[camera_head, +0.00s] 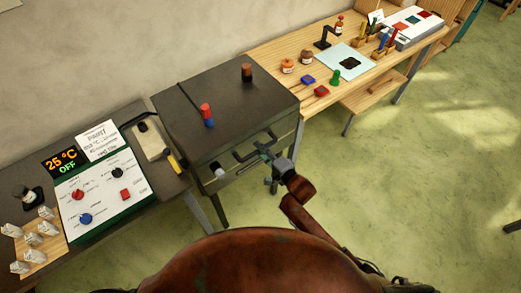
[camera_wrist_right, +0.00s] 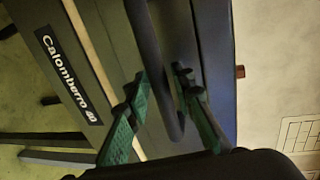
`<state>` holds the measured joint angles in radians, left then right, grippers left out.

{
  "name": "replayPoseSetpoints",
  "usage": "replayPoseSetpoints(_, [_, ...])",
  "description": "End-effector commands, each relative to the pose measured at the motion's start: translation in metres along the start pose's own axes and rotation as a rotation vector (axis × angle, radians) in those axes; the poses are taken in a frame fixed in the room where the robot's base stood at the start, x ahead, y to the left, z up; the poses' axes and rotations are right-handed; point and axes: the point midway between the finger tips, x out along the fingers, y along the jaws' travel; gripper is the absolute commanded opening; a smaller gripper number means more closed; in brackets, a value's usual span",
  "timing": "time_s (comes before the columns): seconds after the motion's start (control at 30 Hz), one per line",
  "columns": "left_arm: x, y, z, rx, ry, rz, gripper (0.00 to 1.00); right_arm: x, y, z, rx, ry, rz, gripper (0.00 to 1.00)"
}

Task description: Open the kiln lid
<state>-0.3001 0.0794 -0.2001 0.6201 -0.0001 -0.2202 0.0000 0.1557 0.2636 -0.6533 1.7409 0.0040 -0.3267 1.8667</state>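The kiln (camera_head: 235,100) is a dark box with its flat lid (camera_head: 215,88) down. A dark bar handle (camera_head: 252,146) runs along the lid's front edge. My right gripper (camera_head: 268,152) is at the right part of this handle. In the right wrist view, the green-padded fingers of my right gripper (camera_wrist_right: 160,78) are spread apart, and the handle bar (camera_wrist_right: 150,45) passes between them. Gaps show on both sides of the bar, so the fingers do not appear closed on it. My left gripper is not in view.
A red-and-blue cylinder (camera_head: 206,115) and a brown cylinder (camera_head: 247,72) stand on the kiln top. A control panel (camera_head: 103,190) lies on the bench at left. A wooden workbench (camera_head: 290,50) with jars and tools stands to the right. The floor in front is clear.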

Motion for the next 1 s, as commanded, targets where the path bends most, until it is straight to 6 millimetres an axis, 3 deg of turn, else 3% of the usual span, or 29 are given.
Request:
replayPoseSetpoints(0.3, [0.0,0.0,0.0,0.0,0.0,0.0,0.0,0.0,0.0,0.0,0.0,0.0,0.0,0.0])
replayPoseSetpoints(0.8, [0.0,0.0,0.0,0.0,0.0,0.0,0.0,0.0,0.0,0.0,0.0,0.001,0.002,0.0])
replayPoseSetpoints(1.0, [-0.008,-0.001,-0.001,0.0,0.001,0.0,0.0,0.002,-0.01,0.003,-0.002,-0.006,0.013,0.0])
